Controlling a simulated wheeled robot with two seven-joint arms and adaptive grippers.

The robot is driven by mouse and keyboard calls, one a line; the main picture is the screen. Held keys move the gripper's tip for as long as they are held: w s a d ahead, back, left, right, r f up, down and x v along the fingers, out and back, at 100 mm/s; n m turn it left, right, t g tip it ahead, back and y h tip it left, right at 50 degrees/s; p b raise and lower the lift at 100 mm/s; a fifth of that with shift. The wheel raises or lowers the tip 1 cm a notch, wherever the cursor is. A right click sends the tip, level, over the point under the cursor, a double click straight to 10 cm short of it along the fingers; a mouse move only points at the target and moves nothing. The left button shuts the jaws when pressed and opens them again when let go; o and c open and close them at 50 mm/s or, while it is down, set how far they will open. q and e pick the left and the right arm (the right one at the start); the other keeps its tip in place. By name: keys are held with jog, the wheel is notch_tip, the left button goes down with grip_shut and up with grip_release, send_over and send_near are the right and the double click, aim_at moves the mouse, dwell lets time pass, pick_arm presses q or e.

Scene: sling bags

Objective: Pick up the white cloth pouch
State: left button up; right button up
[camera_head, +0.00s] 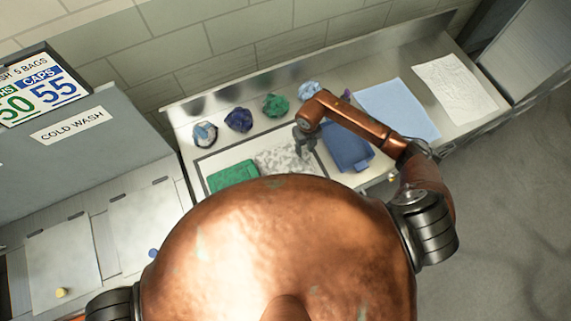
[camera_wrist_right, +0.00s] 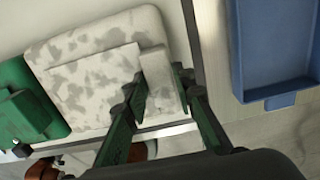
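The white cloth pouch (camera_head: 285,160), white with grey mottling, lies on the counter beside a green pouch (camera_head: 233,174). Its lower edge in the head view is partly covered by my copper body. It also fills the left-middle of the right wrist view (camera_wrist_right: 85,80). My right gripper (camera_head: 305,138) is at the pouch's right end. In the right wrist view its two dark green fingers (camera_wrist_right: 160,80) stand apart, with a raised pale strip of the pouch between them. Whether the fingers touch it is unclear. My left gripper is not in view.
A blue tray-like pouch (camera_head: 346,148) lies right of the gripper, also in the right wrist view (camera_wrist_right: 275,50). Crumpled cloths, including dark blue (camera_head: 239,120) and green (camera_head: 275,105), line the back. A light blue sheet (camera_head: 397,107) and white sheet (camera_head: 455,90) lie right.

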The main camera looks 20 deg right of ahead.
grip_shut()
jog(key=shift+r, duration=0.1)
dwell(0.5)
